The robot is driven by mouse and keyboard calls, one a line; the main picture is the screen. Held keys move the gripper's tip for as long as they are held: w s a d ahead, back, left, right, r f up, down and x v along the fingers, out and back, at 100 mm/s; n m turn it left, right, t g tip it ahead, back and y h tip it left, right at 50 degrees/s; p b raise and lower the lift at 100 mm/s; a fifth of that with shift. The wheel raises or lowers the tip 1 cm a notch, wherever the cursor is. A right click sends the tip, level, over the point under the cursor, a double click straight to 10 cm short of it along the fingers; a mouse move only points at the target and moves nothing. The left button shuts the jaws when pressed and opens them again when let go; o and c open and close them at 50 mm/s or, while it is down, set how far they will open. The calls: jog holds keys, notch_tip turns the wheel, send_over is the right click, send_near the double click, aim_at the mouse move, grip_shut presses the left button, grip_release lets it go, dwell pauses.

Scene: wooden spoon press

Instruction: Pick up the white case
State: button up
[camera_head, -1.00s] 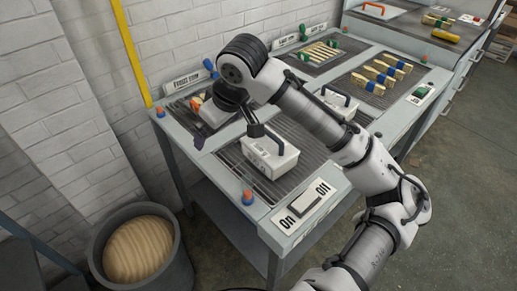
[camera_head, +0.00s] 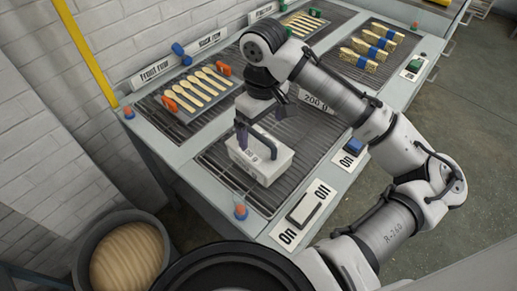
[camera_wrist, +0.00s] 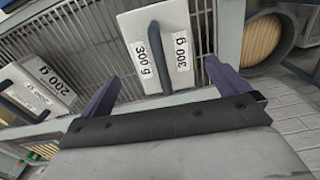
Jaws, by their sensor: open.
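A white case (camera_head: 258,162) with a dark handle stands on the slatted bench top in the head view. In the wrist view the white case (camera_wrist: 190,20) bears "300 g" labels on both sides of its dark handle (camera_wrist: 152,55). My gripper (camera_head: 262,122) is just above this case. In the wrist view my gripper (camera_wrist: 162,72) is open and empty, its purple fingers spread on either side of the handle. Whether a finger touches the case cannot be told. A second white case (camera_wrist: 42,88), labelled "200 g", shows at the left; my arm mostly hides it in the head view.
A tray of wooden spoons (camera_head: 198,90) lies behind the case, and blue-banded spoon bundles (camera_head: 370,47) lie at the back right. A switch panel (camera_head: 302,212) is at the front edge. A bin (camera_head: 88,250) with a round wooden item stands on the floor.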

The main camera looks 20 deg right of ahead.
aim_at(261, 148)
jog(key=shift+a+f+p, duration=0.1)
jog(key=shift+f+p, duration=0.8)
jog(key=shift+f, duration=3.4)
jog(key=c, duration=0.8)
jog(key=shift+r, duration=0.1)
